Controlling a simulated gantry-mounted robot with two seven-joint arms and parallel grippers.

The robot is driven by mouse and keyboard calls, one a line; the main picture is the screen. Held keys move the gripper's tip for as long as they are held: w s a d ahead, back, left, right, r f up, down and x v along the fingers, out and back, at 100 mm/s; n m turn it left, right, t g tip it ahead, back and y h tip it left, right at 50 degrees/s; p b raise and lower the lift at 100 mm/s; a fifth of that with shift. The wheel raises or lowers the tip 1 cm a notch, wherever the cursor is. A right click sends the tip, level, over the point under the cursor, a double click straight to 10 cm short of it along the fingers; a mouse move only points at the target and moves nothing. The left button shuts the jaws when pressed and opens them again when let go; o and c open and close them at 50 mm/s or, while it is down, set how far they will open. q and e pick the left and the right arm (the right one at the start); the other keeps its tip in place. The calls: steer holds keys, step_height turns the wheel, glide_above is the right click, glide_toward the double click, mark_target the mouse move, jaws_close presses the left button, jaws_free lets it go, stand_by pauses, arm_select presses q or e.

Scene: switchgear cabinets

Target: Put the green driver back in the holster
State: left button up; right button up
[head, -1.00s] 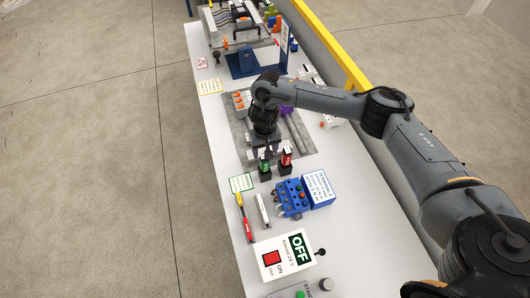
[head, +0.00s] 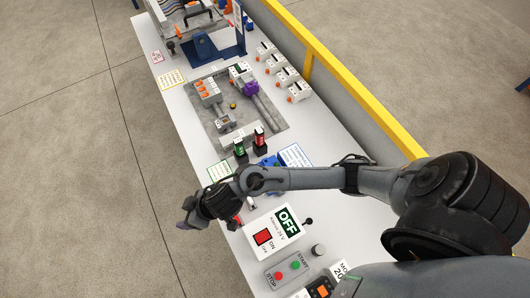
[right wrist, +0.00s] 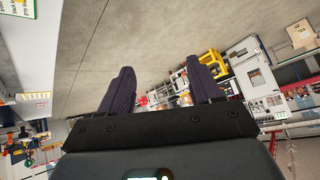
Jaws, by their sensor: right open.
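The green driver (head: 239,147) stands upright in a small black holster (head: 241,158) on the white table. A red driver (head: 260,137) stands in a similar black holster beside it, to the right. My right gripper (head: 185,223) is at the table's left edge, over the floor side, clear of both drivers. In the right wrist view my right gripper (right wrist: 163,80) has its two dark fingers apart with nothing between them. My left gripper is not in view.
My right forearm passes over the blue terminal block (head: 268,161) and partly hides it. The OFF/ON switch box (head: 273,231) and the start/stop box (head: 287,268) stand nearer. A grey mounting plate (head: 215,120) lies beyond the drivers. A yellow rail (head: 350,90) runs behind.

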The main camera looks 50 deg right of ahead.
steer(key=s+d+m+g+h, duration=0.2)
steer(key=s+d+h, duration=0.3)
steer(key=s+d, duration=1.1)
steer(key=d+g, duration=0.1)
steer(key=d, duration=0.2)
steer(key=shift+s+d+r, duration=0.15)
steer(key=shift+s+r, duration=0.1)
steer(key=shift+s, duration=0.15)
step_height(320, 180, up, 4)
steer(key=p, duration=0.3)
steer(key=shift+f+p, duration=0.15)
steer(key=shift+p, duration=0.2)
